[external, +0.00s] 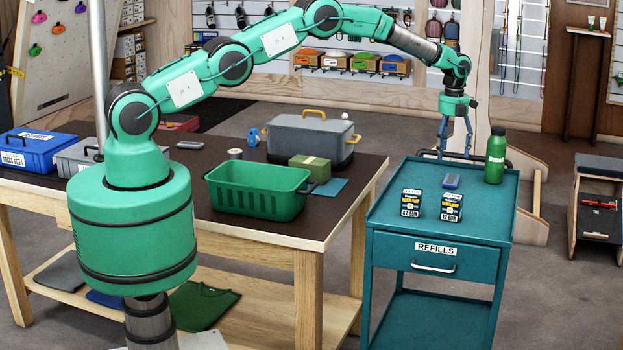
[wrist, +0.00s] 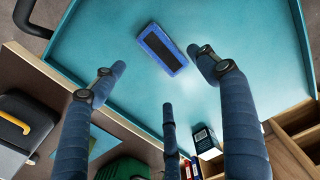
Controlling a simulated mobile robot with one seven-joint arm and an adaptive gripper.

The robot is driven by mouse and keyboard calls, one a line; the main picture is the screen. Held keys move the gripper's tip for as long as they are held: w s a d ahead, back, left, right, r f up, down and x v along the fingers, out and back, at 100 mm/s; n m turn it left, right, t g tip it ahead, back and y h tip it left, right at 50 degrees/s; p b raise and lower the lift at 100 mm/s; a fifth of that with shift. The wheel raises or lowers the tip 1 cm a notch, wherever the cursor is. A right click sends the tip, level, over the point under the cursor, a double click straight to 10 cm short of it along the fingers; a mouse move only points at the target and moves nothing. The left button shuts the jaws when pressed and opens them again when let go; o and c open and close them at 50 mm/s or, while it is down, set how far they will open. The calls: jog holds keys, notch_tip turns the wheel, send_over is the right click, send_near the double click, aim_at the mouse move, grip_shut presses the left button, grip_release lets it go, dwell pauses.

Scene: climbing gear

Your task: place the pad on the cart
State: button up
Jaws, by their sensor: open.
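A small blue block with a dark stripe, likely the pad (external: 452,181), lies flat on the top of the teal cart (external: 393,212). It also shows in the wrist view, a blue piece with a black face (wrist: 162,49) on the cart's teal surface (wrist: 105,30).
Two dark boxes (external: 411,203) stand near the cart's front, and a green bottle (external: 495,156) at its back right. The cart top has a raised rim. The table at left holds a green basket (external: 258,197), a grey lidded box (external: 310,137) and a teal cloth (external: 330,187).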

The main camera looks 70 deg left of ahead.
jog(key=shift+r, duration=1.65)
jog(key=shift+r, duration=0.1)
